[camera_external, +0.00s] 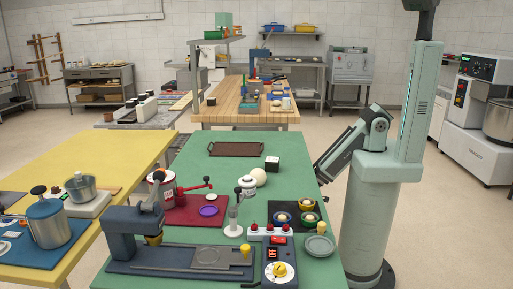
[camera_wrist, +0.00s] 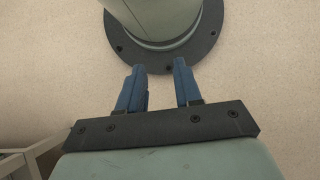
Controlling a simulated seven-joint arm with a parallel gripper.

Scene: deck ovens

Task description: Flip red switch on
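The green table (camera_external: 190,165) also holds a blue-grey press (camera_external: 128,222), a red lever tool (camera_external: 188,188), a white lever stand (camera_external: 234,215), bowls on a dark tray (camera_external: 283,208) and a small plate (camera_external: 319,246). A yellow table (camera_external: 110,155) adjoins on the left.

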